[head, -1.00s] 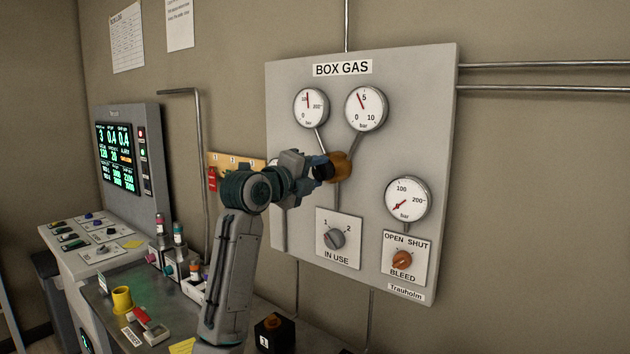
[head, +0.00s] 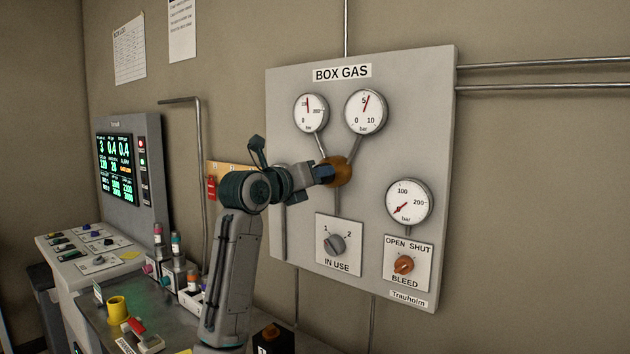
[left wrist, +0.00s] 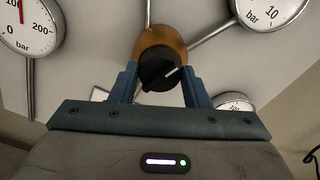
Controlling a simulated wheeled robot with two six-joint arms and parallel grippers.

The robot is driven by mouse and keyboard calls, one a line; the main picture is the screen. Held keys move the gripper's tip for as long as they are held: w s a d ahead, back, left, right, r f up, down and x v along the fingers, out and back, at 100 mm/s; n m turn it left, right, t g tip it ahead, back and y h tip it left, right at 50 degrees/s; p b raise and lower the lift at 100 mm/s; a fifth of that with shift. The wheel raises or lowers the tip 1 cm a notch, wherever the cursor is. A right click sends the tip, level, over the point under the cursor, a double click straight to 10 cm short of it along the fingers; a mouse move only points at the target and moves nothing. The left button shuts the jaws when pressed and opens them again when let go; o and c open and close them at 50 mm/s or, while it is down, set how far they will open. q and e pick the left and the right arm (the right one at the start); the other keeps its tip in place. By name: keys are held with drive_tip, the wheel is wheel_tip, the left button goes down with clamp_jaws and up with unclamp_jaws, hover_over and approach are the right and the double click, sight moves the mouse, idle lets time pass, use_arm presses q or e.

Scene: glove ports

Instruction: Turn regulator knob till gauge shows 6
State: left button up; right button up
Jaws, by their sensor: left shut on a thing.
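The black regulator knob (left wrist: 158,72) sits on a brass-coloured regulator body (head: 342,172) on the BOX GAS panel. My left gripper (head: 325,174) is shut on the knob, with a blue finger on each side of it in the left wrist view (left wrist: 160,85). The knob's white mark points up and to the right. The 0–10 bar gauge (head: 375,115) is above right of the regulator; its red needle leans a little right of upright, just past the 5, near 6. My right gripper is not in view.
A second gauge (head: 311,124) is at upper left on the panel (head: 420,90). Below are the IN USE selector (head: 335,244), the BLEED knob (head: 403,265) and its gauge (head: 415,210). A console with a screen (head: 118,160) and a bench with a yellow cup (head: 118,310) are at left.

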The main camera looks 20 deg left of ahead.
use_arm(q)
drive_tip(key=shift+f+m, duration=0.15)
drive_tip(key=shift+m, duration=0.45)
drive_tip(key=o, duration=1)
drive_tip(key=b+v, duration=0.4)
drive_tip(key=v, duration=0.6)
drive_tip(key=shift+s+a, duration=0.15)
drive_tip(key=shift+s, duration=0.25)
